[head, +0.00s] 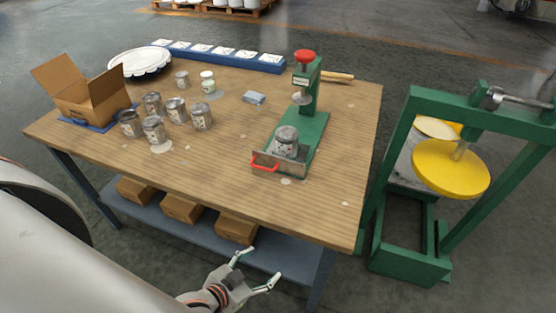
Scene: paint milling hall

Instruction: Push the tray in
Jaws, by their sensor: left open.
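The tray (266,166) is a grey metal slide with a red handle (264,163) at its front. It sticks out at the front of the green press (308,115) on the wooden table. A grey paint can (286,141) stands upright on the tray, in front of the press column and near the press head. My left gripper (258,268) is open and empty. It is low in front of the table's front edge, well apart from the tray. My right gripper is not in view.
Several cans (177,110) stand on the table (230,150) left of the press. An open cardboard box (90,102) is at the left. Boxes (181,207) lie on the lower shelf. A green frame with a yellow disc (450,174) stands at the right.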

